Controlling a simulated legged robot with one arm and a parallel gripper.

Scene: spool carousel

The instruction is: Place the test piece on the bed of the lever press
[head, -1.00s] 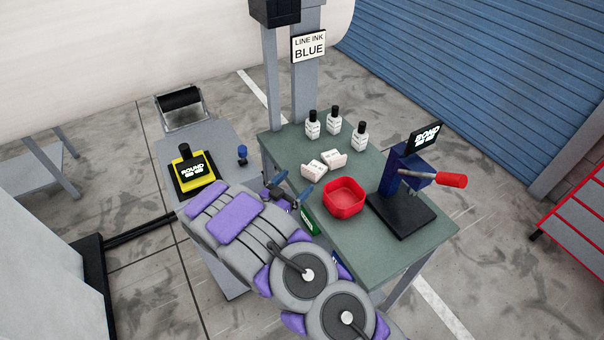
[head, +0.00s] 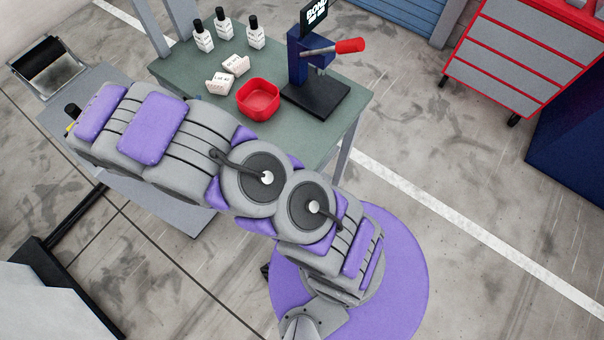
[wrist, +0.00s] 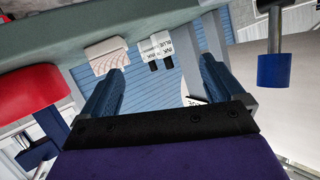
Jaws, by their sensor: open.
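Two small white blocks lie side by side on the green bench, a left one (head: 221,84) and a right one (head: 235,65). I cannot tell which is the test piece. The lever press (head: 298,58) has a blue body, a red-tipped lever and a flat black base (head: 317,97); no piece shows on it. My gripper (wrist: 165,70) is open and empty in the wrist view, which is upside down. One white block (wrist: 107,57) shows beyond its left fingertip, apart from it as far as I can tell. In the head view my arm hides the gripper.
A red bowl (head: 258,97) stands between the blocks and the press, and is left in the wrist view (wrist: 35,95). Several white bottles (head: 223,30) stand behind the blocks. A blue knob (wrist: 273,70) is at the wrist view's right. A red-framed cabinet (head: 525,60) is at right.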

